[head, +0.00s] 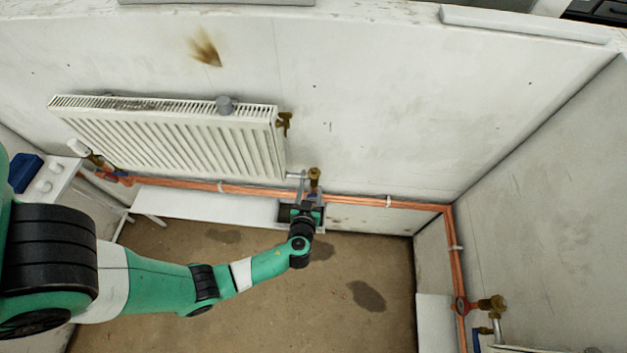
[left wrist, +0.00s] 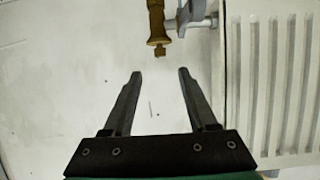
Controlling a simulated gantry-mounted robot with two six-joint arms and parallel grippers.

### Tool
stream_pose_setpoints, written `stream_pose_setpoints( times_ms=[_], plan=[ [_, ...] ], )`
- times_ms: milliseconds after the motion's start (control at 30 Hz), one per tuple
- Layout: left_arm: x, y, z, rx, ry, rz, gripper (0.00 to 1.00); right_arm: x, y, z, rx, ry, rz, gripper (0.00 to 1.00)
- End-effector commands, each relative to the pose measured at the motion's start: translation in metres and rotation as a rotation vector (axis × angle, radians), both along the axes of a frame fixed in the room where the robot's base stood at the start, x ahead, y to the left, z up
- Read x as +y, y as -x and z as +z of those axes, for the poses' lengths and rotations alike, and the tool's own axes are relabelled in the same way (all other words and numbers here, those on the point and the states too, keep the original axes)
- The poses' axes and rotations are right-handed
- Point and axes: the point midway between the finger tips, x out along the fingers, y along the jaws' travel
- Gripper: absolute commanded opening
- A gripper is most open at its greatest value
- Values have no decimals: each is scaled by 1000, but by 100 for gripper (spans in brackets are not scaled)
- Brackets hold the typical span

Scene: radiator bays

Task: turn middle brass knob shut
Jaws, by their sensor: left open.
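The middle brass knob (head: 314,174) sits on a valve at the lower right corner of the wall radiator, just above the copper pipe. A brass valve with a narrow stub end (left wrist: 157,30) shows at the top of the left wrist view and appears to be the same one. My left gripper (head: 308,196) is close to the valve in the head view. In the left wrist view its two fingers (left wrist: 160,73) are apart with nothing between them, and the brass stub lies just beyond the tips. My right gripper is not in view.
The white radiator (head: 175,140) hangs beside the valve, with a brass fitting (head: 285,122) at its upper right. Another brass valve (head: 490,304) is at the lower right. A copper pipe (head: 365,201) runs along the wall. The wall to the knob's right is clear.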

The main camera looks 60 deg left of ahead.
Motion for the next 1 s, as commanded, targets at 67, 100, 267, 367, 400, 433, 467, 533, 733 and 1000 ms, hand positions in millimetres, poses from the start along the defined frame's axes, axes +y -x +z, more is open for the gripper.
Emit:
stream_pose_setpoints(
  times_ms=[67,100,267,367,400,433,467,533,733,1000],
  plan=[
    [5,-1,-12,-7,0,-3,58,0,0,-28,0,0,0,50],
    [11,-5,-15,-6,0,0,58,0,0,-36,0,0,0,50],
    [31,-18,-21,-6,0,0,58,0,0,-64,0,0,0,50],
    [49,-29,-23,-1,0,0,58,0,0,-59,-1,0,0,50],
    [54,-33,-26,-1,-1,0,58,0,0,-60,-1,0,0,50],
    [58,-36,-28,-1,-1,-1,58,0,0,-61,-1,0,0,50],
    [61,-38,-29,0,-1,-1,58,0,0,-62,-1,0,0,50],
    [67,-42,-32,0,-1,-2,58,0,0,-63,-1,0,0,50],
    [71,-45,-34,0,0,-5,58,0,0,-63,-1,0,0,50],
    [71,-45,-34,0,0,-5,37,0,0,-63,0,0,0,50]
  ],
)
